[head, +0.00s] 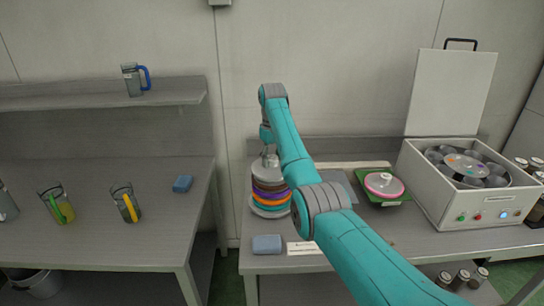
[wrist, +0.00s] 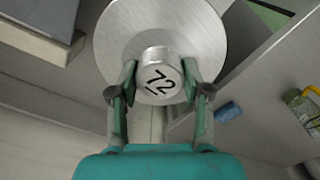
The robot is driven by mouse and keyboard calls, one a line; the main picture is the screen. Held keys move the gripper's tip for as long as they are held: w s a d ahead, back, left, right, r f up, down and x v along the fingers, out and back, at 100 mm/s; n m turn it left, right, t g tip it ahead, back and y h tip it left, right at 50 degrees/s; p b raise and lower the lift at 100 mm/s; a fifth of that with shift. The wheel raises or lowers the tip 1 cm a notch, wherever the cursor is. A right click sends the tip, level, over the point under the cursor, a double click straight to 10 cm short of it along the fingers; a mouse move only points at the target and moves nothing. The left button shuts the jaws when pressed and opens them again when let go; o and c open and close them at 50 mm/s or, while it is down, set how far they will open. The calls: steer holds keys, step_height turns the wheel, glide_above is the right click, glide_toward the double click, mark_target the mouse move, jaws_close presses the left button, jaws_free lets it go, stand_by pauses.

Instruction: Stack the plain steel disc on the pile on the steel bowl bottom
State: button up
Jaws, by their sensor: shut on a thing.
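In the head view my gripper (head: 268,150) is over the pile at the table's left, pointing down. The held disc (head: 265,163) looks level and is right above or on the pile; I cannot tell if they touch. The pile (head: 270,190) has brown, purple, orange and teal layers. It stands on a round steel base (head: 270,212), partly hidden by my arm.
A green mat (head: 395,201) with a pink disc (head: 384,184) lies right of the pile. An open white box (head: 460,205) with metal cups stands farther right. A blue sponge (head: 267,244) and a label card (head: 303,248) lie at the front edge. Jugs stand on the left bench (head: 90,220).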

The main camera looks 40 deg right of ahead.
steer(key=o, duration=0.8)
